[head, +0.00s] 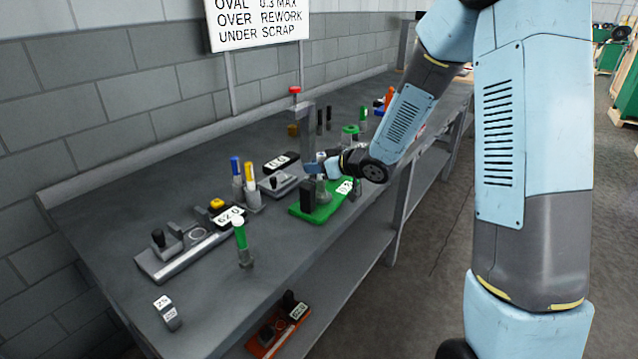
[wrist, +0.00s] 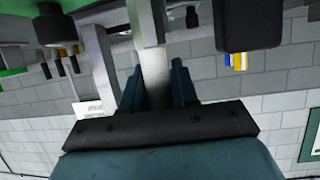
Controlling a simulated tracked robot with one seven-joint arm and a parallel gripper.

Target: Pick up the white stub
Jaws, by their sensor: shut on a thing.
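My gripper (head: 318,168) is over the green-based fixture (head: 312,210) at the middle of the bench. In the wrist view, its two dark teal fingers (wrist: 157,88) are closed around a pale, upright bar (wrist: 146,22). This looks like the white stub; its far end runs out of the picture. In the head view the gripper hides most of it, so I cannot tell whether it still touches the fixture below.
A green piece with a white top (head: 238,222) stands nearer on the bench. Blue and yellow pieces (head: 236,167) stand in holders to the left. A post with a red knob (head: 295,90) rises close behind my gripper.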

